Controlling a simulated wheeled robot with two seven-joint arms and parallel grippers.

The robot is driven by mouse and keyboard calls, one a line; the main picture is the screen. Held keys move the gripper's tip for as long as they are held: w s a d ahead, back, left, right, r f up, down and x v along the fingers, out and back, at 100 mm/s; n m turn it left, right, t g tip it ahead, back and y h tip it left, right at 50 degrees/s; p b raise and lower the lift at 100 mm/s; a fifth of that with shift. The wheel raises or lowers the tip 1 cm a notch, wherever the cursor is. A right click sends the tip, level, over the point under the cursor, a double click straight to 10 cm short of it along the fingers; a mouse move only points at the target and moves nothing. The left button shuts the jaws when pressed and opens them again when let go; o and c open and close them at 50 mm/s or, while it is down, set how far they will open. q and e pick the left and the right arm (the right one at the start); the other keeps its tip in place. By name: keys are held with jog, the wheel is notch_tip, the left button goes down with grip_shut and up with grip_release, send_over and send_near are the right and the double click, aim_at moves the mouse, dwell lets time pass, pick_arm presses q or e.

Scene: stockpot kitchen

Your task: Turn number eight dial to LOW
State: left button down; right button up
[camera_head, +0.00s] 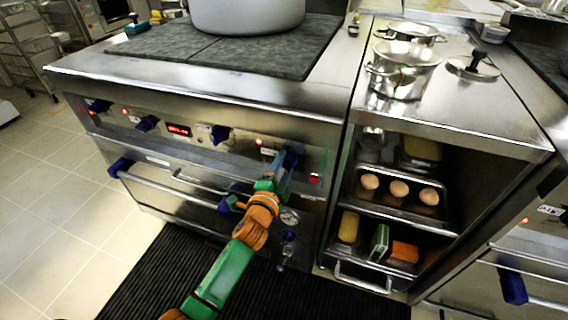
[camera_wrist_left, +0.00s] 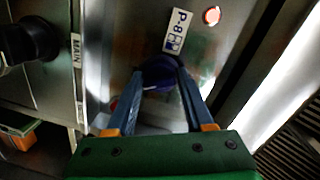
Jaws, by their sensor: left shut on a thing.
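The blue dial (camera_wrist_left: 158,74) sits on the steel stove front beside a white label (camera_wrist_left: 178,30) that reads P-8. My left gripper (camera_head: 287,163) is at the right end of the control panel in the head view. In the left wrist view, its two blue fingers close on either side of the dial. The gripper covers most of the dial in the head view. Which setting the dial points to cannot be read. My right gripper is not in view.
Other blue dials (camera_head: 219,135) and a red display (camera_head: 179,130) line the panel to the left. A large pot (camera_head: 246,14) stands on the cooktop. An open shelf unit with eggs (camera_head: 399,188) is at the right. A dark mat (camera_head: 150,275) lies on the floor.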

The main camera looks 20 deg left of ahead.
pick_arm(q)
jog(key=n+p, duration=0.1)
jog(key=n, duration=0.2)
jog(key=shift+r+h, duration=0.15)
jog(key=shift+h, duration=0.15)
jog(key=shift+n+p, duration=0.65)
jog(key=shift+n, duration=1.15)
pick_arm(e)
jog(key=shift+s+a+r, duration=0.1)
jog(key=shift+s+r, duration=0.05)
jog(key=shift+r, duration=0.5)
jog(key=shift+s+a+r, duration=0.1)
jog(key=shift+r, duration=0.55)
pick_arm(q)
jog(key=shift+h, duration=0.3)
jog(key=shift+c, duration=1.5)
grip_release()
